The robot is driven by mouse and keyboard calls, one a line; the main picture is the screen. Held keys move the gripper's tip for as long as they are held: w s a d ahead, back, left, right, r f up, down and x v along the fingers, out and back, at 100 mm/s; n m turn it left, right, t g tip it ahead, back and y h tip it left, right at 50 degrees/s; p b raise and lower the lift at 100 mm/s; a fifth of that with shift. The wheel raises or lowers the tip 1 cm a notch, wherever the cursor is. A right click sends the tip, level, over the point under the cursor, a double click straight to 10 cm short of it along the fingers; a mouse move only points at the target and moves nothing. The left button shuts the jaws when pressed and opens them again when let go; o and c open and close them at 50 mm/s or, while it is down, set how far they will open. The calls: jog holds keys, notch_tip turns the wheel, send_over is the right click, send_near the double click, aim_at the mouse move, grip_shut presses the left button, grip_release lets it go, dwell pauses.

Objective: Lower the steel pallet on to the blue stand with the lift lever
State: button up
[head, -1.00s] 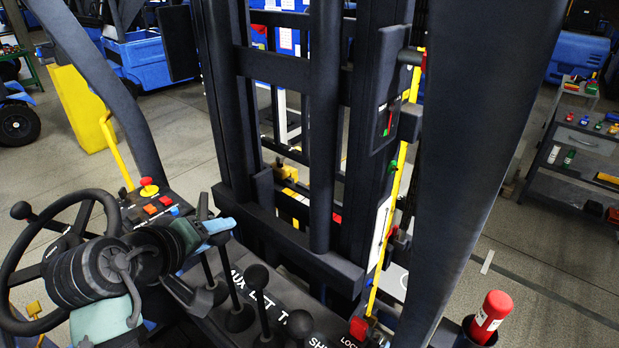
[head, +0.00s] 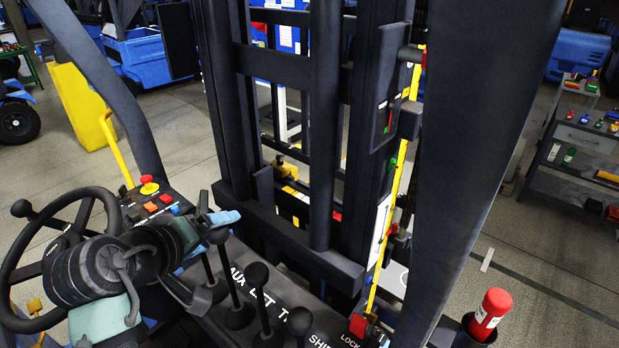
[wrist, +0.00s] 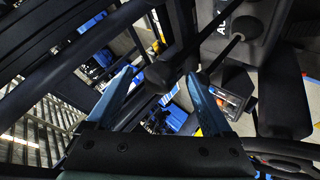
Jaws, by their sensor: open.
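A row of black levers with round knobs stands on the console, by the white words AUX, LIFT and a partly hidden T. The lift lever (head: 218,237) seems to be the one whose knob shows just below my gripper (head: 222,219). In the wrist view my gripper (wrist: 160,88) has its two blue fingers spread apart, with a dark knob (wrist: 158,75) in the gap near the tips. They do not appear closed on it. I cannot make out the steel pallet or the blue stand behind the mast.
The black mast (head: 320,130) fills the middle, with a yellow strip (head: 400,170) on its right. A steering wheel (head: 30,250) is at left, near a red button (head: 148,180). A red cylinder (head: 490,313) stands at lower right.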

jog(key=v, duration=1)
jog(key=shift+p, duration=0.35)
jog(key=w+d+r+m+t+y+b, duration=0.2)
jog(key=w+d+r+m+t+b, duration=0.25)
jog(key=d+r+t+b, duration=0.4)
jog(key=s+d+r+m+t+b, duration=0.3)
jog(key=s+d+r+t+b, duration=0.5)
jog(key=s, duration=0.4)
jog(key=d+r+b, duration=0.1)
jog(key=d, duration=0.1)
jog(key=shift+d+r, duration=0.35)
jog(key=shift+r, duration=0.05)
